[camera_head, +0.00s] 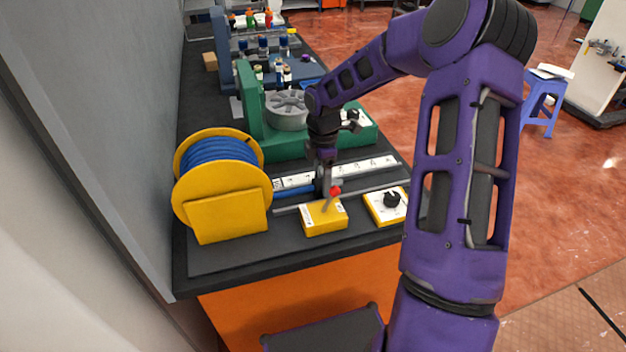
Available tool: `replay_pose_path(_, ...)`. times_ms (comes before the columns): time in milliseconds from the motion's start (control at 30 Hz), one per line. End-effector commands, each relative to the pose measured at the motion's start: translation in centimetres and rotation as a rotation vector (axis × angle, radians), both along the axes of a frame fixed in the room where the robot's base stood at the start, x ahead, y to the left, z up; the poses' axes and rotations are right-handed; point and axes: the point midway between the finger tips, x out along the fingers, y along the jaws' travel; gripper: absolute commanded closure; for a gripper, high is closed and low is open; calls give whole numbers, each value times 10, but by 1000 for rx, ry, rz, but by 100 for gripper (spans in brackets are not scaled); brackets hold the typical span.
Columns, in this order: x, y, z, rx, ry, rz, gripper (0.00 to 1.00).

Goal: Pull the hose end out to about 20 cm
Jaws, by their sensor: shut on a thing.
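A yellow reel (222,180) with blue hose wound on it stands at the left of the dark bench. A short length of blue hose (293,191) runs from the reel to the right along a pale rail. My gripper (325,190) points down at the right end of this hose and is shut on the hose end. The fingertips are small and partly hidden behind a red-knobbed lever. A white marked strip (366,168) lies behind the hose and runs further to the right; its markings are too small to read.
A yellow box with a red-knobbed lever (324,217) stands just in front of my gripper. A yellow box with a black knob (388,205) is to its right. A green machine with a grey wheel (289,110) stands behind. The rail to the right looks clear.

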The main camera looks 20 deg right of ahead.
Motion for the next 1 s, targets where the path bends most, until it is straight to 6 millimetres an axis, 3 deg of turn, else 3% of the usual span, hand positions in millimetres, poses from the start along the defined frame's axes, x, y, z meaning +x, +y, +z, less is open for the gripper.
replay_pose_path(1000,1,-84,1,-3,-5,-5,100)
